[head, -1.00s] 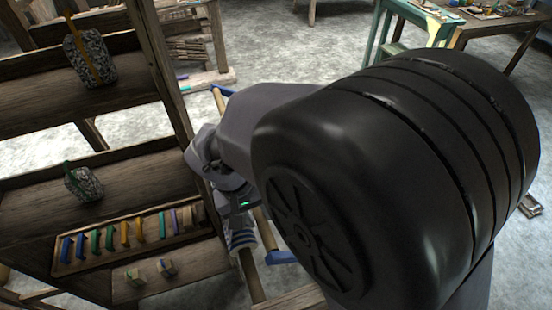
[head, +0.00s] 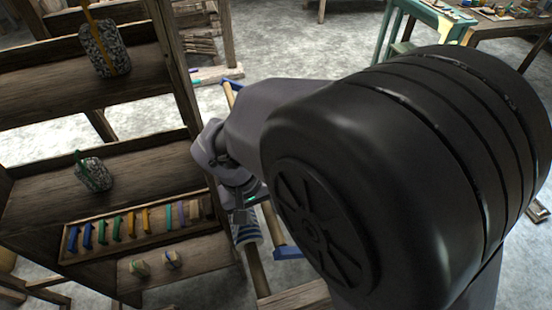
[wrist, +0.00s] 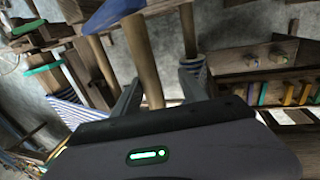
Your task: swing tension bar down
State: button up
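A wooden bar with blue end pieces, likely the tension bar, shows in the wrist view (wrist: 143,60). It runs down between the fingers of my gripper (wrist: 158,98). The fingers stand apart, with a visible gap between the bar and the right finger. I cannot tell how deep the bar sits between them. A blue end piece (wrist: 112,12) is at the top. In the head view, blue pieces of the loom show at the upper end (head: 232,86) and lower end (head: 287,252). My arm hides most of the bar and the fingertips there.
Striped cloth (wrist: 72,110) on a roller lies left in the wrist view. In the head view, a wooden shelf (head: 150,75) with stone weights (head: 94,174) and a tray of coloured pieces (head: 150,240) stands close on the left.

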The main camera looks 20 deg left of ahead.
jog(key=p+v, duration=0.6)
jog(key=v, duration=1.1)
jog(key=shift+r, duration=0.2)
